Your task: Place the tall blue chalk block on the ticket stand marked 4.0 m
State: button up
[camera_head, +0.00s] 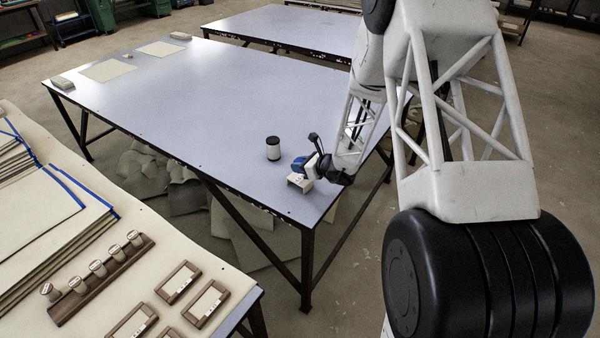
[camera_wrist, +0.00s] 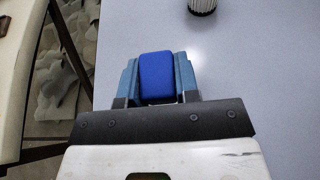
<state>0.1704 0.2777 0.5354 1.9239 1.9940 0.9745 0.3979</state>
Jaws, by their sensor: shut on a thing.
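The blue chalk block (camera_wrist: 157,78) sits between the two blue-grey fingers of my gripper (camera_wrist: 158,68) in the wrist view, and the gripper is shut on it. In the head view my gripper (camera_head: 301,166) is over the near right corner of the large grey table, and blue shows at its end. I cannot tell whether the block touches the table. Several wooden frames, such as this one (camera_head: 178,282), lie on the cream table at the lower left. A wooden rack (camera_head: 102,278) there holds several round-topped pieces. Their markings are too small to read, so I cannot tell which is 4.0 m.
A dark cylinder with a pale band (camera_head: 273,148) stands on the grey table (camera_head: 215,95), left of my gripper. Stacked sheets with blue edges (camera_head: 60,215) cover part of the cream table (camera_head: 170,235). A floor gap separates the two tables. The grey table's middle is clear.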

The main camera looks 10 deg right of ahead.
jog(key=shift+f, duration=1.7)
jog(key=shift+f, duration=0.1)
jog(key=o, duration=0.9)
jog(key=shift+s, duration=0.1)
jog(key=shift+v, duration=6)
